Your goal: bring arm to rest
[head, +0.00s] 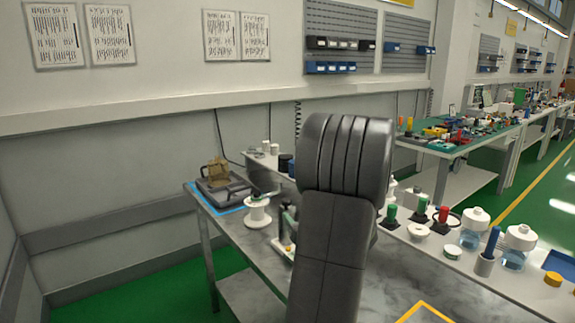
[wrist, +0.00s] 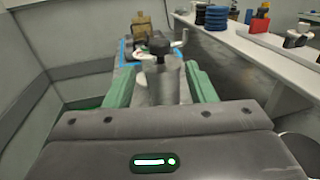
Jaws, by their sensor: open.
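My gripper (wrist: 160,76) shows in the wrist view as two green fingers, spread apart. A grey upright thing with a black knob on top (wrist: 158,43) shows in the gap between them; I cannot tell how far beyond the fingers it stands. My arm rises in the middle of the head view and covers part of the workbench (head: 405,275). The gripper itself is mostly hidden behind the arm there.
A black device with a tan piece on it (head: 218,175) sits in a blue outline at the bench's left end. A white spool (head: 257,212) stands near it. Green-capped (head: 389,217) and red-capped (head: 441,219) items and jars (head: 475,226) line the right side. Green floor lies at left.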

